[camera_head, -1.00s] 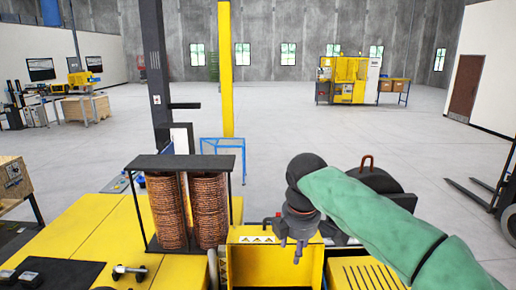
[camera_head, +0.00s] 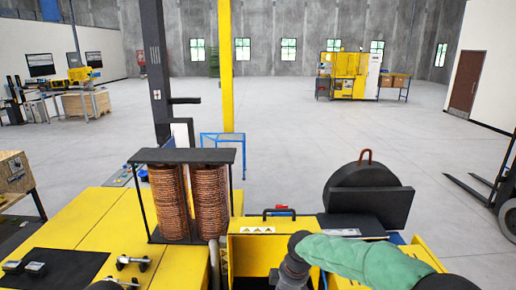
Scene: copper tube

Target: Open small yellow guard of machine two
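The yellow machine part with a row of white warning labels (camera_head: 258,230) is at the bottom centre, with a darker yellow recess below the labels. I take it to be the small guard, but cannot tell for certain or say how far open it is. A black handle (camera_head: 280,211) stands at its top edge. My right arm, in a green sleeve, reaches in from the lower right. My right gripper (camera_head: 292,274) points down in front of the recess. Its fingertips are hidden or cut off by the bottom edge, so any contact is unclear.
Two copper coils (camera_head: 188,200) in a black frame stand left of the guard. Dumbbell-shaped parts (camera_head: 133,263) and a black mat (camera_head: 60,268) lie on the yellow top at lower left. A round black part with a copper-coloured loop (camera_head: 365,180) stands behind my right arm.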

